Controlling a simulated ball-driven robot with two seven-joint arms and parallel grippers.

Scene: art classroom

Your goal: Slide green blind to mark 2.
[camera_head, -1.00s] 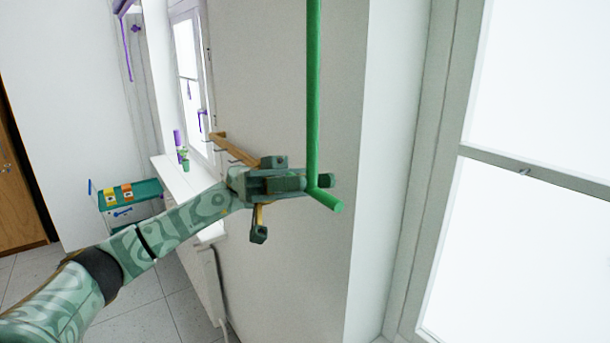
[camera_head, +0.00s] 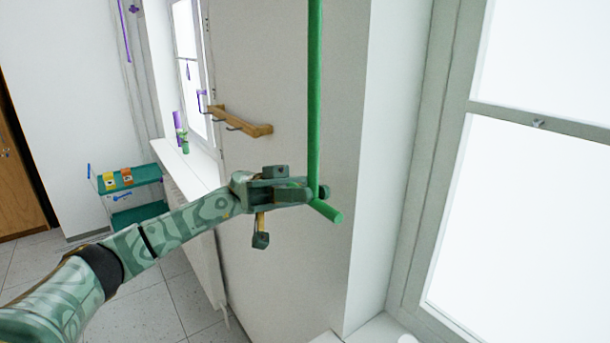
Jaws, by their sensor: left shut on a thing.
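A long green rod (camera_head: 315,90) hangs down in front of the wall and bends into a short handle (camera_head: 327,211) at its lower end. The green blind itself is out of view above, and no mark 2 shows. My left gripper (camera_head: 313,193) is shut on the green rod just above the bend. My right gripper is not in view.
A bright window (camera_head: 540,220) in a grey frame stands at the right. A wooden hook rail (camera_head: 240,121) is on the wall behind my arm. A teal cart (camera_head: 128,188) stands far left, near a sill (camera_head: 187,158) with small bottles.

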